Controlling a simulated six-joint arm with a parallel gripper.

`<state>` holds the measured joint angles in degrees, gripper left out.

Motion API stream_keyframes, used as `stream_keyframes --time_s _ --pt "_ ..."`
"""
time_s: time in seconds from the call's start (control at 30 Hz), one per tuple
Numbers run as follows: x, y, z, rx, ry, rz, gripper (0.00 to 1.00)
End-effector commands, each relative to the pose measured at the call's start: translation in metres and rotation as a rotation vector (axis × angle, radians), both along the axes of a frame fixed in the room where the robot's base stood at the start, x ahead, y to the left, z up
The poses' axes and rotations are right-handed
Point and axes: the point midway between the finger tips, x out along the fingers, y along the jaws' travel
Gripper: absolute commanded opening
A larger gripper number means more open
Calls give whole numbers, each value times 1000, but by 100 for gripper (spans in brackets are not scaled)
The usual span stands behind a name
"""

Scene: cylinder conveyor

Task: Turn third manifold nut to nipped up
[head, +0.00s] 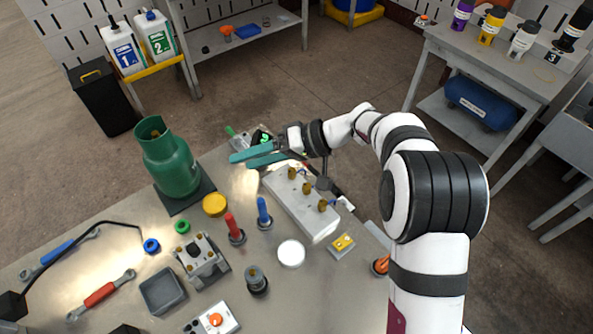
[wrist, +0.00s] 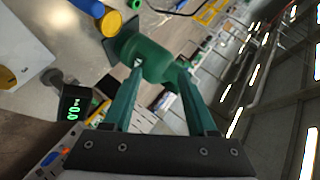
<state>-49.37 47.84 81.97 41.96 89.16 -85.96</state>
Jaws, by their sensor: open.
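The manifold is a long pale block (head: 318,226) on the bench, right of centre in the head view. Three brass nuts stand in a row along its top: a far one (head: 292,173), a middle one (head: 307,187) and a near one (head: 322,205). I cannot read any number or setting on them. My gripper (head: 243,160) has teal fingers, apart and empty, pointing left, up and beyond the manifold's far end. In the wrist view the open fingers (wrist: 160,75) point towards the green gas cylinder (wrist: 145,48), with nothing between them.
The green cylinder (head: 172,163) stands on a dark mat at the bench's back left. Red (head: 235,229) and blue (head: 264,213) upright pegs, a yellow cap (head: 214,205) and a white disc (head: 291,253) sit left of the manifold. A digital readout (wrist: 75,110) shows in the wrist view.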

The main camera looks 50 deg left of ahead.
Motion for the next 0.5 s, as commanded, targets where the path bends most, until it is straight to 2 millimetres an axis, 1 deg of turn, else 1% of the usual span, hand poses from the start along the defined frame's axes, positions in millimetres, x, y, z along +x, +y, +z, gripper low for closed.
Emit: stream_keyframes --time_s 0.03,0.07,0.1,0.2,0.23,0.3,0.37,0.47,0.5 --pt "28 -5 -4 67 -255 154 58" --pt "47 -9 -6 95 -404 249 58" --pt "73 -14 -7 117 -578 360 58" --pt "126 -25 -1 130 -878 558 58" --pt "136 -27 1 128 -931 595 58" --pt "150 -30 3 121 -1002 647 58" --pt "153 -29 -2 119 -1018 662 58" --pt "147 -24 -20 118 -1016 663 58" --pt "144 -20 -32 118 -1015 664 58"
